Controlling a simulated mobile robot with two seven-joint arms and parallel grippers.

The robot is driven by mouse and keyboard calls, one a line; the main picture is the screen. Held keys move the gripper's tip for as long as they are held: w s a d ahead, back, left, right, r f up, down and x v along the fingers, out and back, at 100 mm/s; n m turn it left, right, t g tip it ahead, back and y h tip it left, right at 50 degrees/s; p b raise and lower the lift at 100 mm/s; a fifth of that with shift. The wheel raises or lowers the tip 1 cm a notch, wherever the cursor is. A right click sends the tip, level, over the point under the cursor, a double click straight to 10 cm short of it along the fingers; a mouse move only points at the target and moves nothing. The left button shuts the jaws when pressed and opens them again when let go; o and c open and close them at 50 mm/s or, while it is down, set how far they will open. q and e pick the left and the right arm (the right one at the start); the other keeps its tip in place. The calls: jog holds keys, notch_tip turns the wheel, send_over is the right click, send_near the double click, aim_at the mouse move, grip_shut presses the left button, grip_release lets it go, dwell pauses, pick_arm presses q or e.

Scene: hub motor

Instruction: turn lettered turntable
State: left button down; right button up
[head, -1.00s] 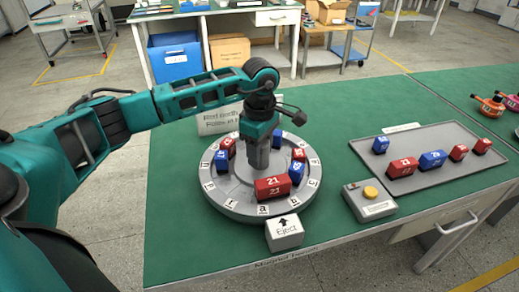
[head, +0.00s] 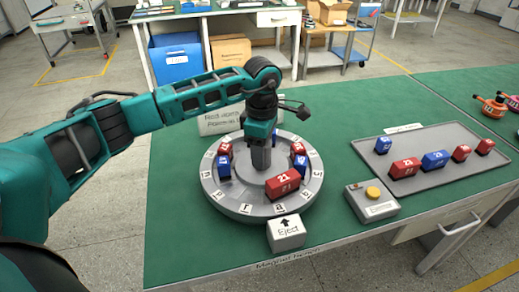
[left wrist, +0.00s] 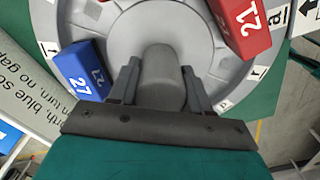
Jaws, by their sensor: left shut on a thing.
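The grey round turntable (head: 229,205) stands on the green bench, with letter tiles around its rim. A red block marked 21 (head: 283,183) sits on its front part, and other red and blue blocks sit around the hub. The tile "a" (head: 279,208) is at the front, just behind the white Eject block (head: 286,232), whose arrow points towards the turntable. My left gripper (head: 261,155) points down at the centre, its fingers shut on the grey centre post (left wrist: 160,75). In the left wrist view a blue block marked 27 (left wrist: 83,75) is beside the fingers. My right gripper is out of view.
A grey tray (head: 439,177) with several red and blue blocks lies at the right. A grey box with a yellow button (head: 373,193) stands between tray and turntable. A printed sign (head: 217,122) stands behind the turntable, its text partly hidden.

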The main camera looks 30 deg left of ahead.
pick_arm(q)
jog(key=shift+c, duration=2.4)
grip_release()
notch_tip(320, 180, up, 13)
